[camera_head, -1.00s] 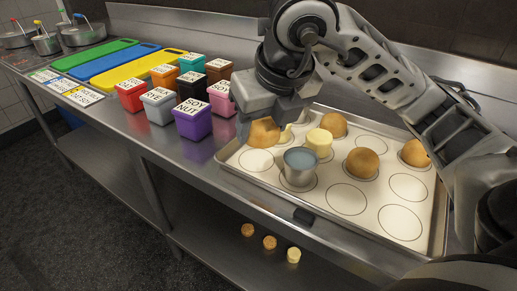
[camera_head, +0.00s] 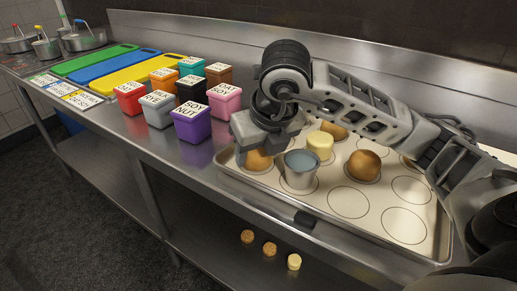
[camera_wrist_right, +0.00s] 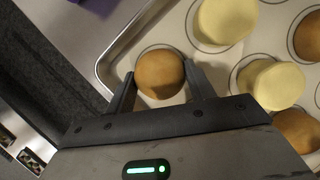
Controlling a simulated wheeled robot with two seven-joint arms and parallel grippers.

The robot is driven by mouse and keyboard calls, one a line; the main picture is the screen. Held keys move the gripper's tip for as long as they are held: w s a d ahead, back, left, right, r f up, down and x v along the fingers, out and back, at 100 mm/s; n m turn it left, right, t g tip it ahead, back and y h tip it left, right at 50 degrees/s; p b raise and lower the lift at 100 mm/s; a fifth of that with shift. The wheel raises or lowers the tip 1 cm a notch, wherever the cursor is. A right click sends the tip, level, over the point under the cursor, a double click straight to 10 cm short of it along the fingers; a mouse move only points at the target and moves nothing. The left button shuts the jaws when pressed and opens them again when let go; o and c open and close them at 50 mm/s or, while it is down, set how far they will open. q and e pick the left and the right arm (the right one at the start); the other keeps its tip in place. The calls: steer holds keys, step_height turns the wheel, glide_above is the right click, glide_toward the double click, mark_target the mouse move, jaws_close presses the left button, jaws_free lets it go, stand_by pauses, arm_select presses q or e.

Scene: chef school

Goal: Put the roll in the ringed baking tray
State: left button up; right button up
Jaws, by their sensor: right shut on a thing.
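The ringed baking tray (camera_head: 235,181) lies on the steel counter. My right gripper (camera_wrist_right: 161,92) is shut on a brown roll (camera_wrist_right: 160,68), with one finger on each side of it. In the head view this roll (camera_head: 258,161) is low over the ring at the tray's left corner, partly hidden by the gripper. In the wrist view a dark ring outline shows around it, and it looks at or very near the tray surface. Other brown rolls (camera_head: 364,165) stand on the tray, one partly behind my arm. My left gripper is not in view.
Labelled boxes, including a purple one (camera_head: 192,126), stand left of the tray. Front and right rings are empty. Small pieces (camera_head: 269,249) lie on the lower shelf.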

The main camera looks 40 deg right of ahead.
steer(key=o, duration=1)
steer(key=shift+c, duration=0.2)
steer(key=shift+r, duration=0.25)
arm_select(q)
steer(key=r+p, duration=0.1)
steer(key=p, duration=0.1)
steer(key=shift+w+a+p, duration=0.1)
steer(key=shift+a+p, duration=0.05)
steer(key=shift+p, duration=0.25)
arm_select(e)
steer(key=v, duration=1.1)
steer(key=shift+s+r, duration=0.15)
steer(key=shift+r, duration=0.15)
steer(key=shift+r, duration=0.1)
